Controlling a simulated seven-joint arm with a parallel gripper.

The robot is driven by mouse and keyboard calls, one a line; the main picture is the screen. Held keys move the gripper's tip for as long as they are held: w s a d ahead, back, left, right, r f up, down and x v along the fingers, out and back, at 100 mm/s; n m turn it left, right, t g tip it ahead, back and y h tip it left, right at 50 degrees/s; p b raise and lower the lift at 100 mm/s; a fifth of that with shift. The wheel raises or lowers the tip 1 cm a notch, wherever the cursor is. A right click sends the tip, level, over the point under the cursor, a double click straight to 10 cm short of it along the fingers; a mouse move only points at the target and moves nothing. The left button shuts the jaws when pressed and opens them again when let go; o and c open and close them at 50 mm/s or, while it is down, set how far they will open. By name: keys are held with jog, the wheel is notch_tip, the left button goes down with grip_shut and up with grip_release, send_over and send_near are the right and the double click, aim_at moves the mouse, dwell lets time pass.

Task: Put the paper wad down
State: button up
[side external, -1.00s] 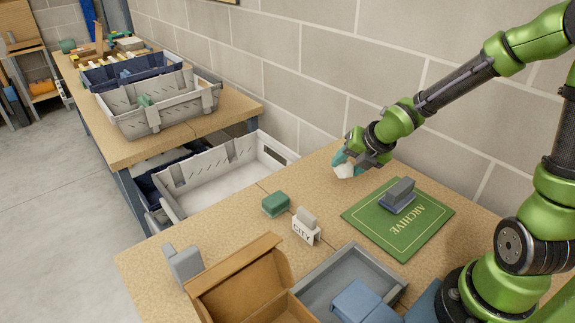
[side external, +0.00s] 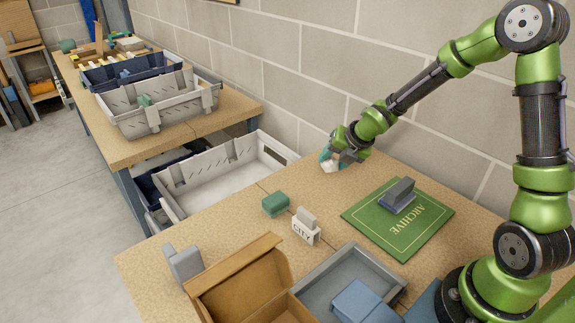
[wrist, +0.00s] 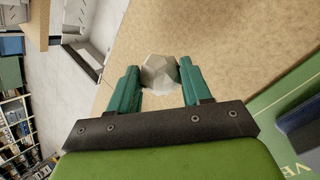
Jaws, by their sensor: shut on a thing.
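The paper wad (side external: 331,166) is a crumpled off-white lump. My gripper (side external: 328,160) is shut on it, near the wall at the far end of the table. In the wrist view the wad (wrist: 159,73) sits between the two teal fingertips (wrist: 158,80), with bare tabletop beyond it. The side view does not clearly show whether the wad touches the tabletop (side external: 245,216).
A green ARCHIVE mat (side external: 375,228) holds a grey and blue block (side external: 399,194). A green block (side external: 275,204), a CITY holder (side external: 305,231), an open cardboard box (side external: 235,275) and a grey tray (side external: 318,283) stand nearer. A pale crate (side external: 180,199) sits left of the table.

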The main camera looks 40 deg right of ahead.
jog(key=w, duration=0.3)
jog(key=w+d, duration=0.1)
jog(key=w, duration=0.1)
jog(key=shift+w+f, duration=0.3)
jog(key=shift+w, duration=0.05)
jog(key=shift+f, duration=1.75)
jog(key=shift+f, duration=0.1)
jog(key=o, duration=1)
